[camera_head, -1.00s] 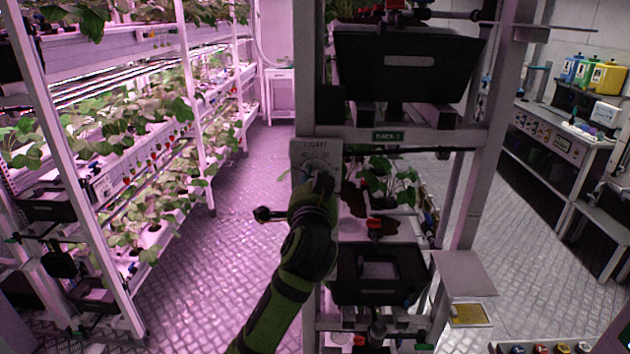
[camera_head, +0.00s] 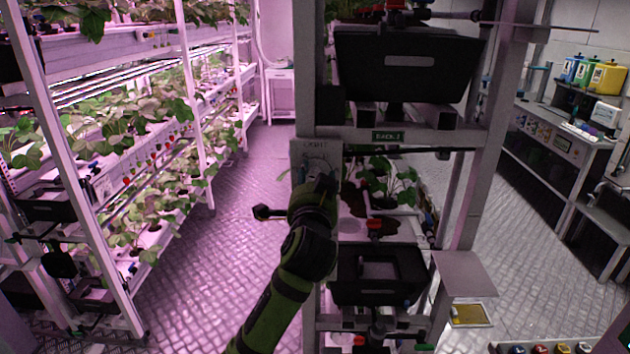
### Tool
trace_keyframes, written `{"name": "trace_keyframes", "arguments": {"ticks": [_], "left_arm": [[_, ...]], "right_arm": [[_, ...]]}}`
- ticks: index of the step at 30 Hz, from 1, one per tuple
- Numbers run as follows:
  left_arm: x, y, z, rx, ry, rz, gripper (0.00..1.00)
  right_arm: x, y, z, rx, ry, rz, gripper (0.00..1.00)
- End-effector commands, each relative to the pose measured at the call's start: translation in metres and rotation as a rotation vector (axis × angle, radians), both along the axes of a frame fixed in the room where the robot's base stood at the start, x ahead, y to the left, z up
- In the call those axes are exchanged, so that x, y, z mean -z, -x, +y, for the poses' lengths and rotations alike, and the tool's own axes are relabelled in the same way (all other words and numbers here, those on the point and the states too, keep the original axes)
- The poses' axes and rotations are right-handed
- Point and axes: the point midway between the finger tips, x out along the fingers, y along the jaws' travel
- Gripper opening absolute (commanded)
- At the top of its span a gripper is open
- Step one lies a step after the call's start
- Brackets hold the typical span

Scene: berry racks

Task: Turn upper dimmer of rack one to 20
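A grey dimmer box marked LIGHT (camera_head: 314,147) is fixed to the front post of the rack (camera_head: 312,90). A green sign (camera_head: 389,136) sits on the crossbar to its right; its small text looks like RACK 1. My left gripper (camera_head: 322,184), at the end of a green and black arm, is right in front of the lower part of the box. It hides most of the dial and the knob, so the setting cannot be read. The fingers are dark and small, and I cannot tell whether they are open or shut, or gripping the knob. My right gripper is not in view.
Black bins (camera_head: 408,64) sit in the rack, with a leafy plant (camera_head: 388,180) between levels. A planted rack (camera_head: 110,178) stands left across a clear aisle. A workbench (camera_head: 555,140) with coloured containers is at the right. A small grey shelf (camera_head: 464,273) juts out at the lower right.

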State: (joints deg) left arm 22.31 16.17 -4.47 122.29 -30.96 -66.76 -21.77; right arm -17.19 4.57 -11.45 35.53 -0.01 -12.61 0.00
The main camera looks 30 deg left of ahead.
Motion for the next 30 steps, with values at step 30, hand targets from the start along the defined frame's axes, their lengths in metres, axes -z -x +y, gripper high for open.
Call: {"name": "trace_keyframes", "arguments": {"ticks": [30], "left_arm": [[0.0,0.064,-0.039,0.0,0.0,0.0,0.52]], "right_arm": [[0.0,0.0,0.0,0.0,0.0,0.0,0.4]]}}
